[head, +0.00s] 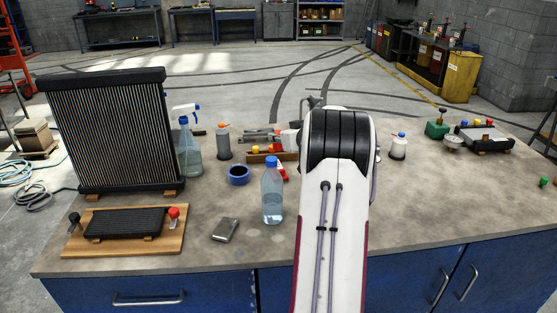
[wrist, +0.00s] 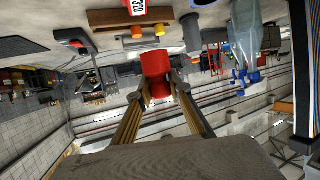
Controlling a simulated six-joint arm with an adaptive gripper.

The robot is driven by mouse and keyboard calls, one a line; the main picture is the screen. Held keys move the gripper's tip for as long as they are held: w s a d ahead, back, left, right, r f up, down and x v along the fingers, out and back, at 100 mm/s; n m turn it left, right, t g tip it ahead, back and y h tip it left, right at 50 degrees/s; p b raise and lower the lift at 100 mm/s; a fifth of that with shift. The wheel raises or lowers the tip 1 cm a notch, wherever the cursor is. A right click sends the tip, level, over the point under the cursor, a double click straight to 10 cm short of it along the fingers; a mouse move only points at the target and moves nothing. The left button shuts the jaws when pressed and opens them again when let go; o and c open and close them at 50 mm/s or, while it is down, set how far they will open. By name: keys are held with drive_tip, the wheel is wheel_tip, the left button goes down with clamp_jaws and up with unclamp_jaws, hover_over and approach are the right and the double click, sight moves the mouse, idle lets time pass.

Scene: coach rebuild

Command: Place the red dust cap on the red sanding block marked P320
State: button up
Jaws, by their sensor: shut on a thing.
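The red dust cap (wrist: 154,62) is between the fingertips of my gripper (wrist: 160,84) in the wrist view. The gripper is shut on it and holds it clear of the bench. A red block with a white face marked 320 (wrist: 132,8) shows at the top edge of the wrist view, partly cut off, apart from the cap. In the head view a red and white piece (head: 283,172) shows partly behind the clear bottle and looks like this block. My arm hides the gripper and the cap in the head view.
A clear bottle (head: 272,195) stands left of my arm. A wooden rack (head: 258,157) with yellow caps is behind it, near blue tape (head: 238,174). A spray bottle (head: 189,150) and a tall radiator core (head: 110,130) stand at left. The bench's front right is clear.

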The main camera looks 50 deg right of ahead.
sight(279, 148)
drive_tip(key=shift+f, duration=2.2)
drive_tip(key=shift+f, duration=1.85)
drive_tip(key=shift+f, duration=0.15)
drive_tip(key=o, duration=0.8)
drive_tip(key=shift+s+a+r, duration=0.2)
drive_tip(key=shift+s+r, duration=0.3)
drive_tip(key=shift+s, duration=0.15)
drive_tip(key=v, duration=1)
drive_tip(key=shift+s+a, duration=0.2)
